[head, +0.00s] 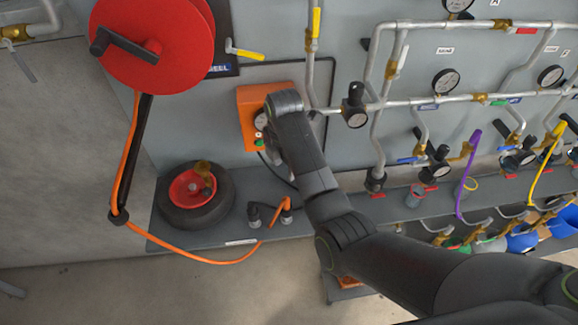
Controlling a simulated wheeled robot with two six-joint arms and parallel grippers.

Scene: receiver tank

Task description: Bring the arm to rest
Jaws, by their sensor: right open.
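My right arm comes in from the lower right and reaches up to the orange box (248,104) on the grey panel. Its wrist covers the box's right part. My right gripper (271,143) is small and dark in front of the box's lower right and is open. Its fingertips are partly hidden by the wrist, and I cannot tell whether they touch the box. A gauge and a green button show on the box beside the gripper. My left gripper is out of view.
A red hose reel (150,40) with a black crank hangs at upper left. An orange hose (205,261) runs down to the shelf. A tyre (190,212) with a red hub lies there. Pipes, gauges and valves fill the right side. Open floor lies at lower left.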

